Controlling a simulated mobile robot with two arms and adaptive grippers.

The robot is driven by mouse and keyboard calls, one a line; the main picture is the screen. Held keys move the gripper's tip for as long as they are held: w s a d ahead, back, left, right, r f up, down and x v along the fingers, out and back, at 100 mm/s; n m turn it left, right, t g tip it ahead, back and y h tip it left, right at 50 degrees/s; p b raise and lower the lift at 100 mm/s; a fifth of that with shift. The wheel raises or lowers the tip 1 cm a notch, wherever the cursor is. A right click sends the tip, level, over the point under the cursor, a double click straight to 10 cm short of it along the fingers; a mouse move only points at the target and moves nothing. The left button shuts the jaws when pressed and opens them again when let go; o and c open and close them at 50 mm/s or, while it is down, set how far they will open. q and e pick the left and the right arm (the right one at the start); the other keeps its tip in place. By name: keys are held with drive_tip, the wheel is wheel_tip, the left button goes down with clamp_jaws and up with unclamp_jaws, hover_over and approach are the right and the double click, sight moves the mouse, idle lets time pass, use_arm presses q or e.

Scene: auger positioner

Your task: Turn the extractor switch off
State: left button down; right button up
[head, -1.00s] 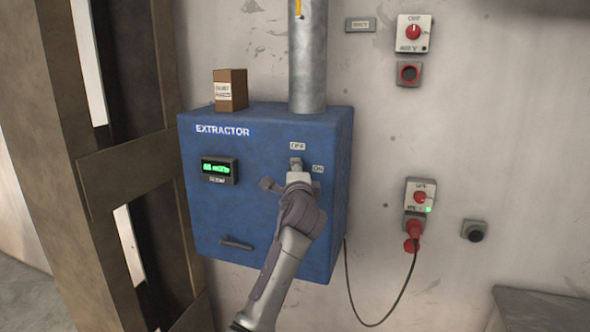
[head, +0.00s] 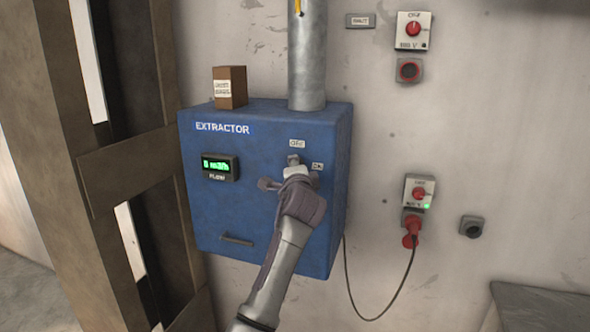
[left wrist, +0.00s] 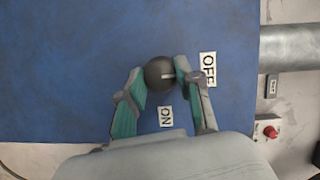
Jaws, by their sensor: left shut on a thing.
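The blue extractor box (head: 265,230) is on the wall, with an EXTRACTOR label. Its switch (head: 293,160) is near the upper right of the front, largely covered by my gripper. In the left wrist view the switch is a dark round knob (left wrist: 158,74), its white mark pointing toward the OFF label (left wrist: 208,68). The ON label (left wrist: 166,117) is below the knob. My left gripper (left wrist: 161,75) has its fingers closed on either side of the knob. The green flow display (head: 216,167) appears to read 0. My right gripper is not in view.
A metal duct (head: 307,60) rises from the box top, next to a small brown box (head: 230,86). Switch boxes (head: 414,30) and a red plug (head: 411,226) with a hanging cable are on the wall to the right. A beam (head: 62,160) stands left.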

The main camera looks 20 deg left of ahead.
use_arm(q)
drive_tip(key=c, duration=0.8)
unclamp_jaws()
drive_tip(key=shift+o, duration=0.2)
drive_tip(key=shift+s, duration=0.1)
drive_tip(key=v, duration=1.1)
drive_tip(key=shift+s+d, duration=0.2)
drive_tip(key=shift+s, duration=0.2)
